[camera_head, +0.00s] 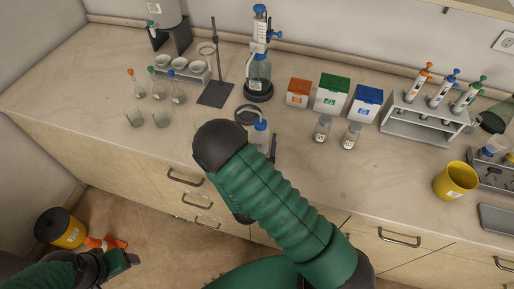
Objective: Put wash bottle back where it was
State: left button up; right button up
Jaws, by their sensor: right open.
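The wash bottle (261,126) appears to be the pale bottle with a blue top near the counter's front middle. My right forearm hides its lower part. My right gripper (268,148) is mostly hidden behind that forearm; a dark finger shows just right of the bottle. It is open, close to the bottle; whether it touches the bottle cannot be seen. My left gripper (122,260) is low at the bottom left, over the floor and away from the counter. Its finger opening is not clear.
Behind the bottle stand a blue-topped dispenser bottle (258,73) and a ring stand (215,92). Coloured boxes (331,95), two small jars (351,136), a pipette rack (424,121) and a yellow beaker (455,181) are to the right. Flasks and beakers (135,118) stand left.

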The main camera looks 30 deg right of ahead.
jog(key=b+v, duration=0.1)
jog(key=v, duration=1)
jog(key=shift+s+d+b, duration=0.1)
jog(key=shift+d+b, duration=0.05)
jog(key=shift+b, duration=0.15)
jog(key=shift+s+a, duration=0.15)
jog(key=shift+a, duration=0.1)
